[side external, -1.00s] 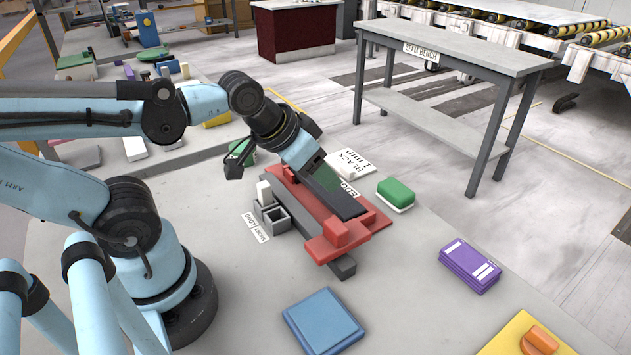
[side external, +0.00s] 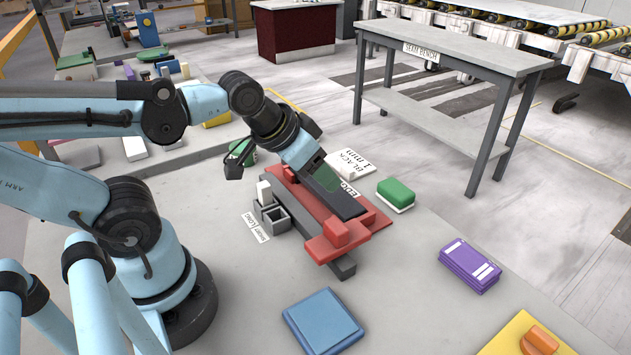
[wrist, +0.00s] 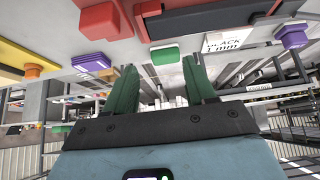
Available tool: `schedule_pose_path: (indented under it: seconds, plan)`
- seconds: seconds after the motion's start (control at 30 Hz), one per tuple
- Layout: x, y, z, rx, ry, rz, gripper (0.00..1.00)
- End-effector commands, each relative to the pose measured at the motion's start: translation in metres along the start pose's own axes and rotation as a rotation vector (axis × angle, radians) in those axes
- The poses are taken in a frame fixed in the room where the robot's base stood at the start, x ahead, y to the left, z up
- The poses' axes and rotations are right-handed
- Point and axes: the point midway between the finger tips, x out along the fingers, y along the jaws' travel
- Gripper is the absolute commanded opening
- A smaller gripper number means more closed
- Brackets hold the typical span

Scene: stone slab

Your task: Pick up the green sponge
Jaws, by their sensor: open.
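The green sponge (side external: 396,193), a green block with a white underside, lies on the slab to the right of the red fixture. It also shows in the wrist view (wrist: 165,53), near the top centre, beyond and between the fingertips. My gripper (wrist: 160,66) has its two green fingers spread apart with nothing between them. In the side view my gripper (side external: 328,180) is over the red fixture, left of the sponge and apart from it.
The red fixture (side external: 318,248) with dark bars is below my gripper. A white block labelled black 1 mm (side external: 352,160) lies behind the sponge. A purple block (side external: 469,266), blue block (side external: 322,320) and yellow board (side external: 507,338) lie nearer the front. Bare slab surrounds the sponge's front side.

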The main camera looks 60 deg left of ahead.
Motion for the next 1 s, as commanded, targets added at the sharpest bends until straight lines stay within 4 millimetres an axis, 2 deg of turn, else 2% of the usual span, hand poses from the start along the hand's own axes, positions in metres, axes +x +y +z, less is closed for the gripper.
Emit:
schedule_pose_path:
  seconds: [0.27, 0.57, 0.83, 1.0]
  plan:
    - [0.0, 0.0, 0.0, 0.0, 0.0, 0.0, 0.55]
    - [0.0, 0.0, 0.0, 0.0, 0.0, 0.0, 1.0]
    - [0.0, 0.0, -0.003, 0.0, -0.006, 0.0, 1.0]
    - [-0.002, 0.0, -0.025, 0.0, -0.057, 0.0, 1.0]
